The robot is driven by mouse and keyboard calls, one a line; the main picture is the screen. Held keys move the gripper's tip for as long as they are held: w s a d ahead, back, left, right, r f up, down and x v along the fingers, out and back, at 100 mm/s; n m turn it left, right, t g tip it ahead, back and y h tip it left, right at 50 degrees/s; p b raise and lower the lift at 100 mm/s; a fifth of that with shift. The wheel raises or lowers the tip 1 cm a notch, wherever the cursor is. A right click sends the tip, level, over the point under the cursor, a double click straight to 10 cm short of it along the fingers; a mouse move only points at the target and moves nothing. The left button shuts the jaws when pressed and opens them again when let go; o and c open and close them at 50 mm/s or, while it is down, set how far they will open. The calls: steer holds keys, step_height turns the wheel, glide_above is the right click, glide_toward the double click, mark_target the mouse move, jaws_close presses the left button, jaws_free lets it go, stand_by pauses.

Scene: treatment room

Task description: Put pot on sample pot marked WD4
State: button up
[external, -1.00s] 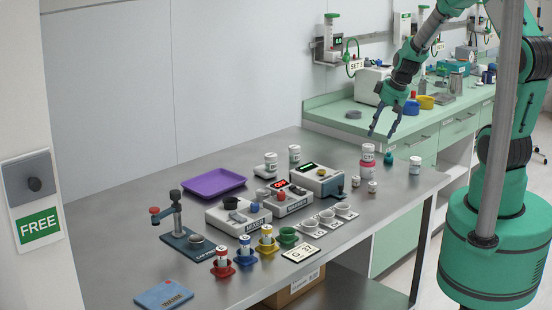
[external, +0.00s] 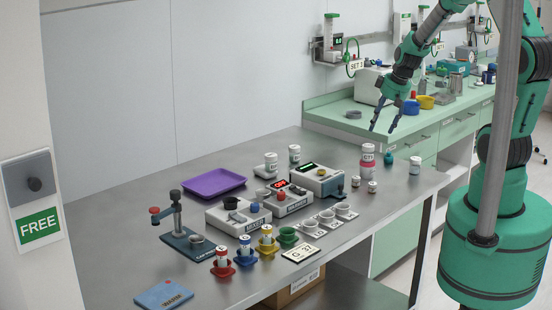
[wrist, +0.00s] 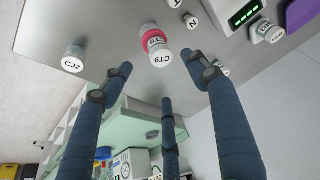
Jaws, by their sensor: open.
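A white pot stack (external: 368,160) with a pink band stands upright near the right rear of the steel table. No WD4 mark is readable. My gripper (external: 383,129) is open and empty, above the stack, its fingers (wrist: 158,75) spread clear of it.
Small pots (external: 372,187) and a teal item (external: 389,158) stand near the stack. A green bench (external: 330,103) lies behind.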

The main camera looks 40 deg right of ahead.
steer(key=s+a+r, duration=0.4)
steer(key=a+r, duration=0.2)
steer(key=r, duration=0.3)
steer(key=s+a+r, duration=0.5)
steer(key=a+r, duration=0.1)
steer(key=r, duration=0.2)
steer(key=s+a+r, duration=0.3)
steer(key=s+r, duration=0.1)
steer(key=s, duration=0.4)
steer(key=s+a+r+t, duration=0.1)
steer(key=s+a+r, duration=0.3)
steer(key=s, duration=0.5)
steer(key=shift+s+a+r+n, duration=0.15)
steer(key=shift+s+a+n, duration=0.1)
steer(key=shift+a+n, duration=0.05)
